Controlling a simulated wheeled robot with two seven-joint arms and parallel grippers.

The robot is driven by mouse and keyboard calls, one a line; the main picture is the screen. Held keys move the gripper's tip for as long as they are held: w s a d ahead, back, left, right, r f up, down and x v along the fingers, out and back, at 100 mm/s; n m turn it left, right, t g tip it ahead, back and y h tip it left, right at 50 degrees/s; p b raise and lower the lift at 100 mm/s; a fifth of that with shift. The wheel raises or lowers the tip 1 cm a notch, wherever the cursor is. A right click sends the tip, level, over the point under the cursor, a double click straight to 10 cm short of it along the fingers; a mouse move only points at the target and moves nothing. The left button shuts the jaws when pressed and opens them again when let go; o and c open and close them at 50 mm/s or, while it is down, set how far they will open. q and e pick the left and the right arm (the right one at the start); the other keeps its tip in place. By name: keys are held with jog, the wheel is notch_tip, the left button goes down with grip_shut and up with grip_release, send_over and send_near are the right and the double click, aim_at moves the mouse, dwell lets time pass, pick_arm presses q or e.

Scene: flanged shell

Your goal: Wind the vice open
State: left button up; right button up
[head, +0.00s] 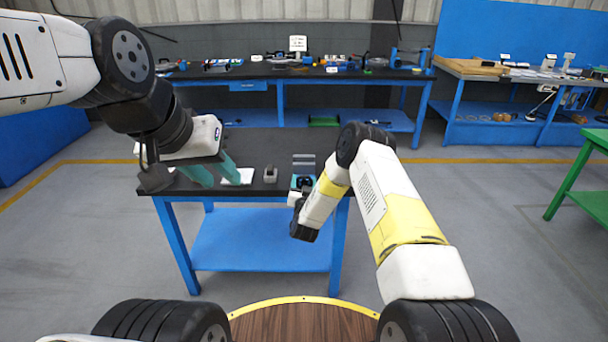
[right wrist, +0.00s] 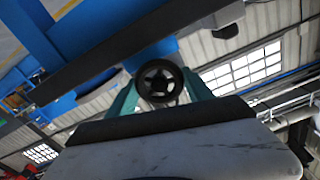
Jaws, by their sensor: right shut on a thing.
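The vice (head: 303,182) is a small blue and dark block at the front edge of the black-topped table, partly hidden by my right wrist. Its handwheel (right wrist: 160,84) is a black ring with a star-shaped hub in the right wrist view. My right gripper (right wrist: 161,92) has its teal fingers on either side of the wheel and is shut on it. In the head view its fingers are hidden. The gap between the vice jaws cannot be made out. My left gripper (head: 211,174) is open and empty over the table's left end, its teal fingers apart.
A white flat piece (head: 240,177) and a small grey block (head: 270,174) lie on the table (head: 255,145) between my left gripper and the vice. Grey bars (head: 304,161) show just behind the vice. The table's middle and back are clear. A loaded workbench (head: 290,72) stands behind.

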jog(key=m, duration=0.3)
jog(key=shift+m, duration=0.4)
jog(key=m, duration=0.4)
jog(key=shift+d+f+m, duration=0.1)
jog(key=shift+d+m, duration=0.05)
jog(key=shift+m, duration=0.15)
jog(key=m, duration=0.7)
jog(key=shift+f, duration=0.1)
jog(key=m, duration=0.4)
jog(key=shift+m, duration=0.3)
jog(key=shift+s+a+f, duration=0.1)
jog(key=shift+a, duration=0.2)
